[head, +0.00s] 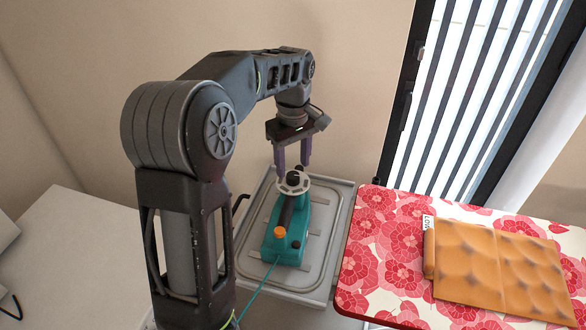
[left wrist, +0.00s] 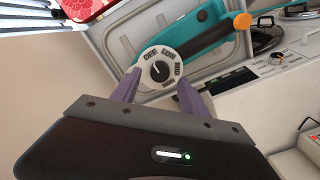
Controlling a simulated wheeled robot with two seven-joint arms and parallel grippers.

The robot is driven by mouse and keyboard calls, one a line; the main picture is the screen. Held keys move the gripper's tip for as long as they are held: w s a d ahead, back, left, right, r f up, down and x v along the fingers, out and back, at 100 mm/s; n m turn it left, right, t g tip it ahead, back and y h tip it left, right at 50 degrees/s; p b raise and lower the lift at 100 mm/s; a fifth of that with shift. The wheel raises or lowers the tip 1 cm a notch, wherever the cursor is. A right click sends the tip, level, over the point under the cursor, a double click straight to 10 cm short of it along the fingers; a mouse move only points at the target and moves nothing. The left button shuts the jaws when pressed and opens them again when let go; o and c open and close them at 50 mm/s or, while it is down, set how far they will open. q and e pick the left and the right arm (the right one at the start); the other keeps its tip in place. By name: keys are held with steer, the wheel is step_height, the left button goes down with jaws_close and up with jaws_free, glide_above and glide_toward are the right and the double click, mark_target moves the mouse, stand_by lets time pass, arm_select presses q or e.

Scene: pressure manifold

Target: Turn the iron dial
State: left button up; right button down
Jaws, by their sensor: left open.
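The teal iron (head: 284,246) lies on a grey tray (head: 331,239), with a black handle and an orange knob (head: 279,232). Its pale round dial (head: 290,190) has a black centre knob. In the left wrist view the dial (left wrist: 147,62) shows OFF, LOW and MID lettering, and the iron (left wrist: 203,37) is behind it. I cannot tell which mark the dial points to. My left gripper (head: 293,169) is open above the dial, fingers pointing down on either side of its centre. Its fingers also flank the dial in the left wrist view (left wrist: 158,83); I cannot tell whether they touch it. My right gripper is out of view.
A floral ironing board (head: 378,262) stands right of the tray, with a folded orange cloth (head: 500,275) bearing a white tag (head: 428,223). A teal cord (head: 257,291) runs from the iron. A white counter (head: 70,255) is at the left. A wall stands behind.

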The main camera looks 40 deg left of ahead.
mark_target(293, 175)
arm_select(q)
steer(key=shift+f, duration=1.6)
steer(key=shift+c, duration=0.3)
jaws_close()
